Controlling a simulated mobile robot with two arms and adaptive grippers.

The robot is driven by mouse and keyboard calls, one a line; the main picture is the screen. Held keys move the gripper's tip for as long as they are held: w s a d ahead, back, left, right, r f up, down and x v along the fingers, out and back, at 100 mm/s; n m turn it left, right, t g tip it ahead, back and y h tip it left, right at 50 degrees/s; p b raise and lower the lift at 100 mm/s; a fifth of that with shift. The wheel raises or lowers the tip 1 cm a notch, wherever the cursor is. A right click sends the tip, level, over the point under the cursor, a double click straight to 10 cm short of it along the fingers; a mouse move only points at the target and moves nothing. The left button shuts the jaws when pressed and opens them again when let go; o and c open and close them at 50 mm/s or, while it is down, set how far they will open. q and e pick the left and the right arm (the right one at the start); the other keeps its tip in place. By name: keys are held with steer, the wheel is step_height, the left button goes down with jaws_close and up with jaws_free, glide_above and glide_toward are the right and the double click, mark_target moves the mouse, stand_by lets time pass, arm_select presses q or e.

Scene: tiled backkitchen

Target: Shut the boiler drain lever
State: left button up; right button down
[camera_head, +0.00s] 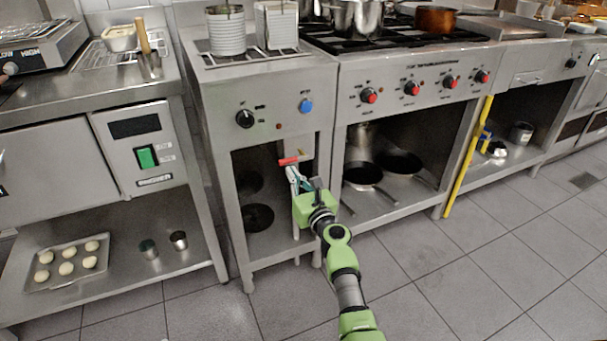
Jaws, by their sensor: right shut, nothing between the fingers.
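The boiler drain lever (289,161) has a red handle. It sticks out at the front of the open bay under the narrow boiler unit (265,97) with a black knob and a blue knob. My right gripper (293,172) is shut and empty, with its fingertips just below and close to the red handle. I cannot tell whether they touch it. The green gripper body and arm hide part of the pipe below the lever. My left gripper is not in view.
The boiler unit's legs (237,215) stand close on both sides of the bay. A range with red knobs (411,88) and pans below is to the right. A shelf with a tray of dough balls (67,284) is at left. The tiled floor (450,270) at right is clear.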

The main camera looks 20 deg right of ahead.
steer(key=s, duration=0.6)
steer(key=shift+s+f, duration=0.15)
steer(key=shift+s, duration=0.05)
steer(key=shift+d, duration=0.1)
